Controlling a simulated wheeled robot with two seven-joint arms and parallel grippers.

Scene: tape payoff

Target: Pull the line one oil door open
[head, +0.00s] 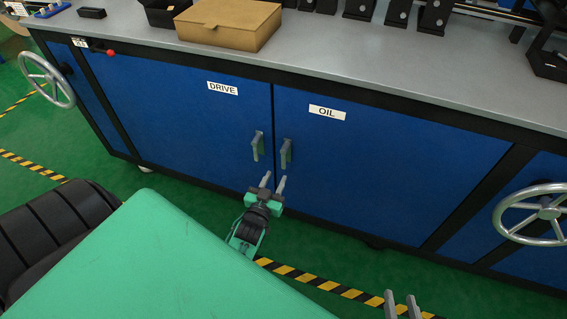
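The oil door (385,165) is a blue cabinet door with a white OIL label (327,113). It looks shut, flush with the cabinet front. Its grey upright handle (286,153) is near its left edge, close to the handle of the drive door (185,110). My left gripper (273,182) is open and empty, with its two grey fingers pointing up just below the oil handle. It does not appear to touch the handle. My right gripper (401,302) shows only its fingertips at the bottom edge. They are apart with nothing between them.
Handwheels stand out at the left (47,79) and right (543,214) of the cabinet. A cardboard box (228,22) and black parts sit on the grey worktop (400,60). A red-knobbed lever (110,53) sticks out at upper left. Striped tape (310,280) crosses the green floor.

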